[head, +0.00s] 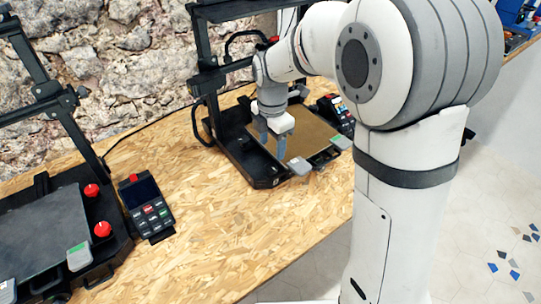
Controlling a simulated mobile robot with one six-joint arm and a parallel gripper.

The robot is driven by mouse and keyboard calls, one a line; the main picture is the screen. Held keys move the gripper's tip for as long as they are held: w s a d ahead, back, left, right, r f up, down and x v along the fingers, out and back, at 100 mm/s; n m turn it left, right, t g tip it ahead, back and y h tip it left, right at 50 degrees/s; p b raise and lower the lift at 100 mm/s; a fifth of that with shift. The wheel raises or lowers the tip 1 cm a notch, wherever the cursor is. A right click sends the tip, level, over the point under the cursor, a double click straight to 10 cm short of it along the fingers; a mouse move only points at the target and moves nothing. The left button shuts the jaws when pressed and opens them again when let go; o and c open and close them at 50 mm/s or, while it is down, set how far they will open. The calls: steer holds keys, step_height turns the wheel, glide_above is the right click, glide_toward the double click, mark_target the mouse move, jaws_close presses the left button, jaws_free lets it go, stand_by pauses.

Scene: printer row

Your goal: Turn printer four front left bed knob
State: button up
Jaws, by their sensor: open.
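My gripper (273,146) is at the right-hand printer (262,172), pointing down with its two grey fingers apart. The fingers are over the left side of the gold-brown bed (313,137). I cannot make out a bed knob on this printer; the gripper covers part of the bed's left side. I see no number that tells which printer is four. The left-hand printer (110,263) has a dark bed (38,238) with two red knobs along its right side, one farther back (91,190) and one nearer the front (102,229).
A control box with a screen (148,208) stands between the printers. Another control box (337,112) is right of the right-hand printer. The wood-chip table (225,225) is bare in front. A stone wall (130,55) is behind. My arm hides the right part.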

mark_target(271, 167)
steer(key=shift+w+a+f, duration=0.1)
steer(key=shift+a+f, duration=0.05)
steer(key=shift+f, duration=0.15)
step_height(271, 167, down, 7)
steer(key=shift+f, duration=0.15)
steer(key=c, duration=0.9)
steer(key=shift+a, duration=0.1)
steer(key=shift+c, duration=0.5)
